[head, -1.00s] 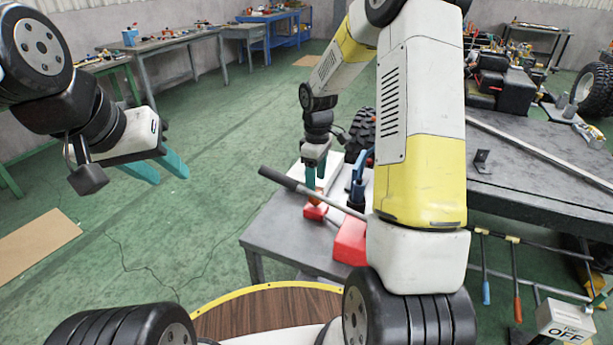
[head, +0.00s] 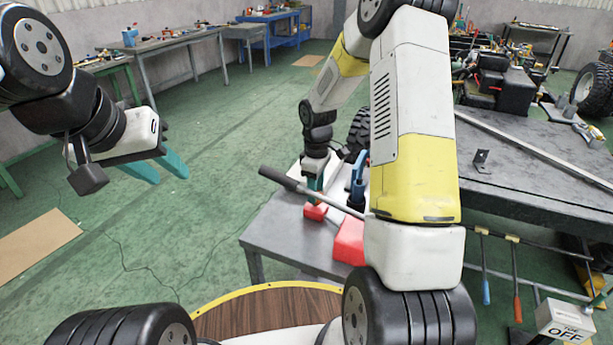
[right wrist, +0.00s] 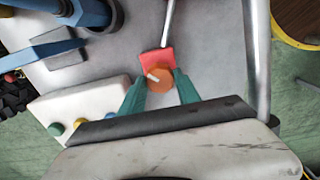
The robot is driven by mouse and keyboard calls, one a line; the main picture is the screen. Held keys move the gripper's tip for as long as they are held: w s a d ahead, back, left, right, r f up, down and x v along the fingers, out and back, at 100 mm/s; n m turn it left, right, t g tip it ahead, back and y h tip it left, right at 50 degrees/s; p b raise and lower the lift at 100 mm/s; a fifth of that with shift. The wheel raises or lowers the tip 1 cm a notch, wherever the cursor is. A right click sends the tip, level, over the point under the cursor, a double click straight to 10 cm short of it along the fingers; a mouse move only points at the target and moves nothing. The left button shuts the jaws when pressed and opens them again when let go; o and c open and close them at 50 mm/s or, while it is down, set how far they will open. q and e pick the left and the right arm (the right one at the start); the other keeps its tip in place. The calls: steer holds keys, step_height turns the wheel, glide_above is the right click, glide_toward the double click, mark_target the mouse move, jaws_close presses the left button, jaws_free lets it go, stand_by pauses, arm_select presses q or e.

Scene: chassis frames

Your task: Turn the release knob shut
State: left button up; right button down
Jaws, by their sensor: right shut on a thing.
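The release knob (right wrist: 160,80) is a round orange knob with a pale mark on its top, beside a red block (right wrist: 155,59) in the right wrist view. The red block also shows in the head view (head: 315,212), where my fingers hide most of the knob. My right gripper (right wrist: 159,82) has its teal fingers on both sides of the knob, shut on it. In the head view this gripper (head: 315,184) points down over the block. My left gripper (head: 168,172) is in the air at the left, its teal fingers apart and empty.
A long bar with a dark grip (head: 310,191) slants past my right gripper. A larger red part (head: 348,242) lies on the grey table (head: 280,240). A white panel with coloured buttons (right wrist: 80,100) and blue tool parts (right wrist: 55,50) stand close by.

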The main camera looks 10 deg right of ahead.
steer(key=shift+m, duration=0.3)
steer(key=m, duration=0.4)
steer(key=shift+m, duration=2.2)
steer(key=c, duration=0.9)
jaws_free()
steer(key=shift+r, duration=3.9)
